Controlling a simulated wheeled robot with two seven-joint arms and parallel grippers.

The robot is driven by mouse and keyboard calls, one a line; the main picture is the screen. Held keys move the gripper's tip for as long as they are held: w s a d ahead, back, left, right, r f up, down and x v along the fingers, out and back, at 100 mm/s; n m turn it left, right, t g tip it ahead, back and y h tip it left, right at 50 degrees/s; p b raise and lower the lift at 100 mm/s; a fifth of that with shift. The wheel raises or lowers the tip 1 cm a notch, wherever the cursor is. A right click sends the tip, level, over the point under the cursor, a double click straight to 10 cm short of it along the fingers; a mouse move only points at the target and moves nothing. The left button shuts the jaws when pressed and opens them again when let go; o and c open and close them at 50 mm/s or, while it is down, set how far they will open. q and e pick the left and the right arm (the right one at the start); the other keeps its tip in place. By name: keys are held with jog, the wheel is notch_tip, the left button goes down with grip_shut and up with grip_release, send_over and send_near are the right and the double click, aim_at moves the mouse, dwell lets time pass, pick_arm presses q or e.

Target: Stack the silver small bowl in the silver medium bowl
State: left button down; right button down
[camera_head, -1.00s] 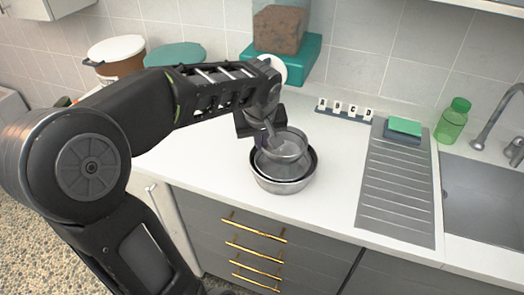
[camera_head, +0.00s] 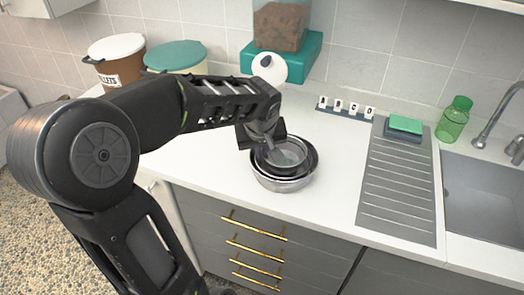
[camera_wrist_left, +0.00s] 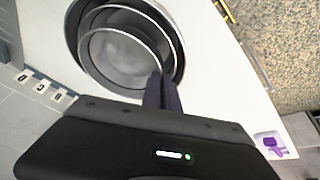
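The silver small bowl (camera_head: 287,157) sits low inside the larger silver bowls, with its rim near theirs. It also shows in the left wrist view (camera_wrist_left: 118,58). The silver medium bowl (camera_head: 284,182) is around it on the counter; more than one larger rim seems to show, and I cannot separate them surely. The nested rims also show in the left wrist view (camera_wrist_left: 84,28). My left gripper (camera_head: 268,149) reaches down at the bowls' back left. Its fingers (camera_wrist_left: 162,92) are together at the small bowl's rim and appear to pinch it. The small bowl's base is hidden.
A grooved drainboard (camera_head: 395,190) and sink (camera_head: 485,200) lie to the right. Letter blocks (camera_head: 345,108) and a green bottle (camera_head: 455,118) stand toward the wall. Lidded tubs (camera_head: 117,62) and a pellet container (camera_head: 280,25) are behind my arm. The counter right of the bowls is clear.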

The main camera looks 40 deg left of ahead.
pick_arm(q)
jog(key=shift+f+b, duration=0.3)
jog(key=c, duration=1.6)
grip_release()
jog(key=shift+r, duration=0.1)
jog(key=shift+r+p, duration=0.5)
jog(key=shift+p, duration=0.25)
jog(key=shift+r+p, duration=0.4)
jog(key=shift+p, duration=0.15)
jog(key=b+v, duration=0.1)
jog(key=v, duration=1)
jog(key=shift+s+d+r, duration=0.15)
jog(key=shift+s, duration=0.05)
